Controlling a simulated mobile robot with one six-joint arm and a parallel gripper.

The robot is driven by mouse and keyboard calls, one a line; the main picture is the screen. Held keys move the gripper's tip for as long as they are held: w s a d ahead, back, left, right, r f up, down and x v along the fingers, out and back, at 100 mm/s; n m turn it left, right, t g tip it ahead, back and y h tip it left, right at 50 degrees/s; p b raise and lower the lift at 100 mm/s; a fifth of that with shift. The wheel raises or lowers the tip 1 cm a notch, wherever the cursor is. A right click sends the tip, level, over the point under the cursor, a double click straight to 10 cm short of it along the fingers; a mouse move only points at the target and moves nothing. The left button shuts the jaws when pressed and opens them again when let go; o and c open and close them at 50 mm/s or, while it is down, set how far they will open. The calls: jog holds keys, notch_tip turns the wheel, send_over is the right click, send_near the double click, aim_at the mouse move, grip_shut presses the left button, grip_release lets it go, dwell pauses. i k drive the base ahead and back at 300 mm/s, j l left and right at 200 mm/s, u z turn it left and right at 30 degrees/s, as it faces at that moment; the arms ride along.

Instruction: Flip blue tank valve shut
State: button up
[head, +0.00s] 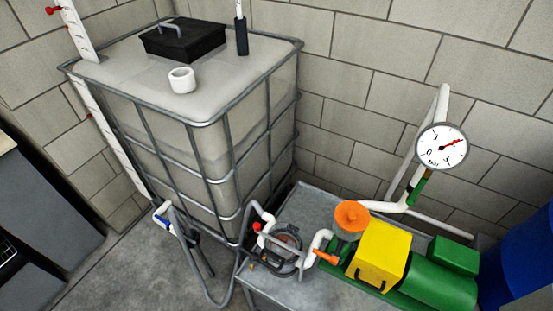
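The tank (165,115) is a large whitish container in a grey metal cage at the left. A small blue valve handle (160,222) shows low at the tank's front left corner, beside a white fitting and a grey hose. It is too small in the head view to tell whether the valve is open or shut. My gripper is not in view.
A metal bench (318,202) right of the tank carries a red-handled valve (258,227), an orange-topped filter (352,216), a yellow box (379,255) and a green pump (440,285). A pressure gauge (441,148) stands above. A blue barrel (520,258) is far right. Grey floor (120,265) lies clear before the tank.

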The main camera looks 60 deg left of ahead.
aim_at(167, 223)
jog(key=k+j+u, duration=0.25)
jog(key=j, duration=0.35)
jog(key=k+j+u, duration=0.25)
jog(key=j, duration=0.4)
jog(key=k+j+u, duration=0.3)
jog(key=j, duration=0.4)
jog(key=j+u, duration=0.25)
jog(key=j, duration=0.4)
jog(key=k+j+u, duration=0.1)
jog(key=j+u, duration=0.15)
jog(key=j, duration=0.5)
jog(key=j+u, duration=0.15)
jog(key=j, duration=0.3)
jog(key=i+j+u, duration=0.15)
jog(key=j, duration=0.25)
jog(key=i, duration=0.4)
